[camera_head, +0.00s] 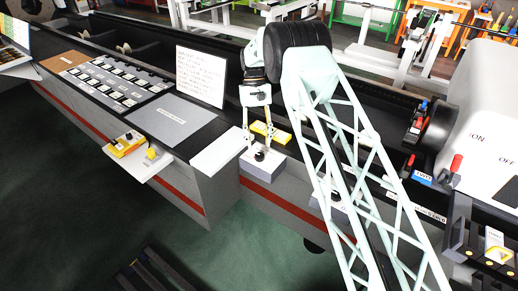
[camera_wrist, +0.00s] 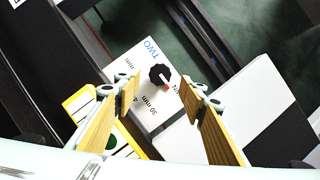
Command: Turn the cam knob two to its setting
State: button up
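The cam knob two (camera_wrist: 160,75) is a round black knob with a red pointer mark, on a white block (camera_wrist: 127,62) labelled "TWO" with further markings around it, partly cut off by my gripper. In the wrist view the red mark points to the lower right. My gripper (camera_wrist: 156,95) is open, its wood-coloured fingers on either side of the knob in the picture, with clear space between them. In the head view my gripper (camera_head: 250,145) points down over the block (camera_head: 264,167), and the knob (camera_head: 259,155) shows at the fingertips. I cannot tell whether a finger touches it.
A yellow-edged piece (camera_head: 270,132) lies just behind the block. A white sign (camera_head: 201,76) stands to the left. A shelf with a yellow device (camera_head: 127,143) juts out at the front left. A large white machine labelled ON and OFF (camera_head: 487,125) stands at the right.

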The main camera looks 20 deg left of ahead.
jog(key=v, duration=0.6)
jog(key=shift+r, duration=0.15)
jog(key=shift+w, duration=0.1)
jog(key=shift+r, duration=0.1)
dwell(0.3)
